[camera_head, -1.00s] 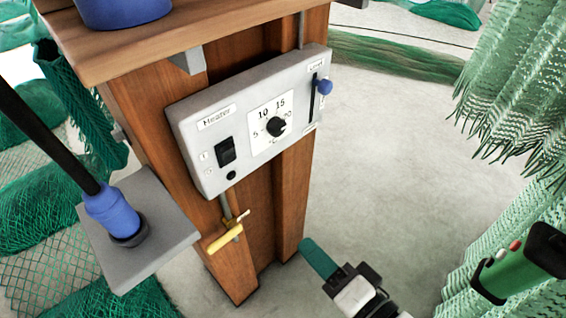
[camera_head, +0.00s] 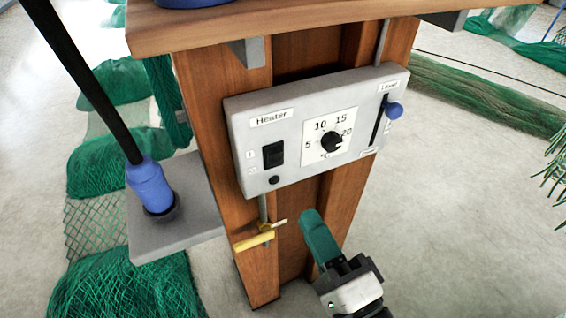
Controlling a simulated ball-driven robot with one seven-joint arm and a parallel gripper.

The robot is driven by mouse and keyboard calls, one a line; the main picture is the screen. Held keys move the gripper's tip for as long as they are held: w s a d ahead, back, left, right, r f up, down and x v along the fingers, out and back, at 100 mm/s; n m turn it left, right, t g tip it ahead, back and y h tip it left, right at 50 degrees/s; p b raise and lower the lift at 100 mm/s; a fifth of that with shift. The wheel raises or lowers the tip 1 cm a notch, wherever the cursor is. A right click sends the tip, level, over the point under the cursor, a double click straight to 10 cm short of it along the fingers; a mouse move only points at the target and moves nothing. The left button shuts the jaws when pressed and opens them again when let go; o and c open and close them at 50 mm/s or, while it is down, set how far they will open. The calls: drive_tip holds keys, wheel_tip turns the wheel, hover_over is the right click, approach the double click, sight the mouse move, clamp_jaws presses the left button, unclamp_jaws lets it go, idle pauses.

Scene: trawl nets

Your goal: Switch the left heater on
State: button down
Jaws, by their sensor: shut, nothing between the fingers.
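The grey heater box (camera_head: 240,124) is fixed to a wooden post and carries a "Heater" label. A black rocker switch (camera_head: 273,155) sits at its left, with small marks beside it. Which way the rocker is pressed is too small to tell. A round black dial (camera_head: 331,141) sits in the middle, with numbers around it. A slider with a blue knob (camera_head: 394,110) is at the right under a "Level" label. My gripper (camera_head: 310,222) is shut and empty, its green fingers below the box, apart from it and to the lower right of the switch. Only one heater box is in view.
A yellow-handled valve (camera_head: 254,240) on a pipe hangs below the box, just left of my gripper. A wooden shelf (camera_head: 300,27) overhangs the box. A black pole in a blue socket (camera_head: 150,187) stands on a grey plate at left. Green nets (camera_head: 125,285) lie on the floor.

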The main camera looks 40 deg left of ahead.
sight(274, 154)
drive_tip(key=p+x, duration=0.2)
drive_tip(key=x, duration=0.8)
drive_tip(key=shift+w+a, duration=0.2)
drive_tip(key=shift+a, duration=0.15)
drive_tip(key=shift+r+p, duration=0.15)
drive_tip(key=shift+p, duration=0.25)
drive_tip(key=shift+w+a+r+h+p, duration=0.15)
drive_tip(key=shift+r+h+p, duration=0.25)
drive_tip(key=shift+p, duration=0.7)
drive_tip(key=shift+a+f, duration=0.1)
drive_tip(key=shift+f, duration=0.35)
